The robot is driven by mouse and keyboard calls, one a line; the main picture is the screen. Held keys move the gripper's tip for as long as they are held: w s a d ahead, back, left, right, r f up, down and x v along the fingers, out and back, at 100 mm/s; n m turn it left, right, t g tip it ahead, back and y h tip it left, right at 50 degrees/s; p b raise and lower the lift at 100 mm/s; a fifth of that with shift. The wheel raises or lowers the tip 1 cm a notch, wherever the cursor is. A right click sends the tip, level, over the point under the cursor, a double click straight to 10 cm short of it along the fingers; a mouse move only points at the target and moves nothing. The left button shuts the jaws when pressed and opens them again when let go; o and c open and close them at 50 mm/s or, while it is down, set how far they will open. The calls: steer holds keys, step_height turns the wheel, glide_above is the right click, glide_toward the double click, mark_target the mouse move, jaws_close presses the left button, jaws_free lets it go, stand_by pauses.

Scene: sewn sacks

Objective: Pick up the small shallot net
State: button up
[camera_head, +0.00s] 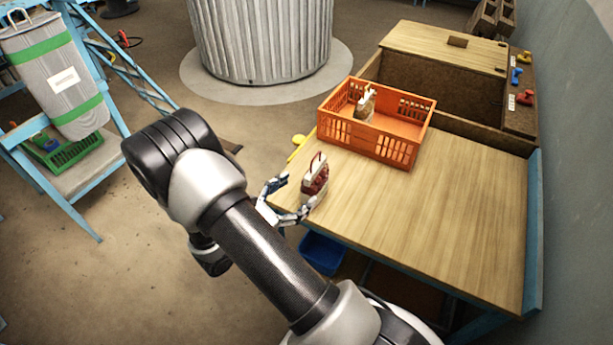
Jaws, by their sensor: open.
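A small net with dark red contents and a pale band, which looks like the shallot net (315,177), stands near the left edge of the wooden table (450,210). My gripper (292,198) is at the table's left edge, just left of the net. Its two fingers are spread open, one behind and one in front, pointing toward the net. The nearer fingertip is close to the net's base; I cannot tell whether it touches. Nothing is held.
An orange crate (350,134) stands on the table behind the net, with a small pale-and-brown sack (364,106) in it. A wooden bin (440,85) lies at the back. A blue bin (322,252) sits below the table edge. The table's right side is clear.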

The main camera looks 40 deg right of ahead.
mark_target(305, 183)
step_height(305, 183, down, 8)
steer(key=w+a+n+t, duration=0.2)
steer(key=n+t, duration=0.3)
steer(key=shift+y, duration=0.3)
steer(key=b+x, duration=0.2)
steer(key=x, duration=1)
steer(key=shift+d+f, duration=0.15)
steer(key=shift+d, duration=0.05)
steer(key=x, duration=0.1)
steer(key=b+x, duration=0.1)
steer(key=x, duration=0.2)
steer(key=shift+s+d+b, duration=0.2)
steer(key=shift+d+b, duration=0.1)
steer(key=shift+b, duration=0.05)
steer(key=shift+w+d, duration=0.25)
steer(key=shift+d, duration=0.15)
steer(key=shift+c, duration=0.5)
jaws_close()
